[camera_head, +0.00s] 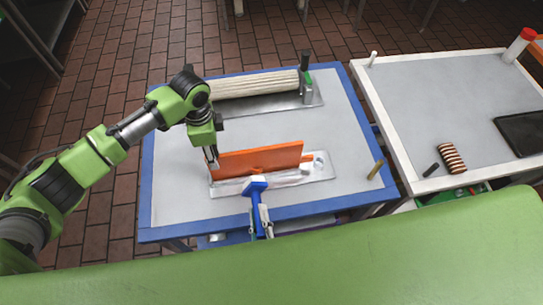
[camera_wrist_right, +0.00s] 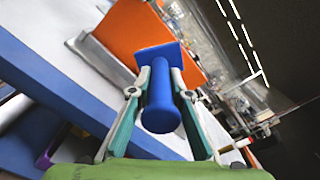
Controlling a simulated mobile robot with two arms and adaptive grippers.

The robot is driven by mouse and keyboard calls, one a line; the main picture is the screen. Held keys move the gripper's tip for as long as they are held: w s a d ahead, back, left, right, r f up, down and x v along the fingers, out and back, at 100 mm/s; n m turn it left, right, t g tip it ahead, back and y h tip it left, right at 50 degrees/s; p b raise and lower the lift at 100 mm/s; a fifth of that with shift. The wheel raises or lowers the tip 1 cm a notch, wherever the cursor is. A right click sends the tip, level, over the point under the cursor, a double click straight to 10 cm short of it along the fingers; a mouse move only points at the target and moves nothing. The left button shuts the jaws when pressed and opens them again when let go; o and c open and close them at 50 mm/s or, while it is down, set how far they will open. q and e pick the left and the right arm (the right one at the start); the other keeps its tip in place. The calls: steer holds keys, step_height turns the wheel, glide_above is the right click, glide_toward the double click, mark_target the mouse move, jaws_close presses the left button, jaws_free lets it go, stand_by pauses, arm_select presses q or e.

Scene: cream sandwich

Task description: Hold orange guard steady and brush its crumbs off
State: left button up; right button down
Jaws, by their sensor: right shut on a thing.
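The orange guard (camera_head: 258,160) stands upright on a metal base plate (camera_head: 232,188) on the near part of the blue-edged table. My left gripper (camera_head: 211,157) is at the guard's left end; whether its fingers are closed on it is too small to tell. My right gripper (camera_head: 264,221) is shut on the handle of a blue brush (camera_head: 256,187), in front of the guard. In the right wrist view, the brush handle (camera_wrist_right: 161,108) sits between both fingers, with the brush head close to the orange guard (camera_wrist_right: 130,28). Bristles and crumbs cannot be made out.
A ribbed pale roller (camera_head: 255,84) on a metal stand lies behind the guard. A small brass-coloured peg (camera_head: 376,169) stands at the table's right. A second, white-edged table (camera_head: 440,95) holds a striped roll (camera_head: 452,158) and a dark tray (camera_head: 522,132).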

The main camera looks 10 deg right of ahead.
arm_select(q)
steer(key=shift+r, duration=0.1)
steer(key=shift+r, duration=4.45)
steer(key=o, duration=0.5)
steer(key=shift+o, duration=0.2)
step_height(320, 180, up, 12)
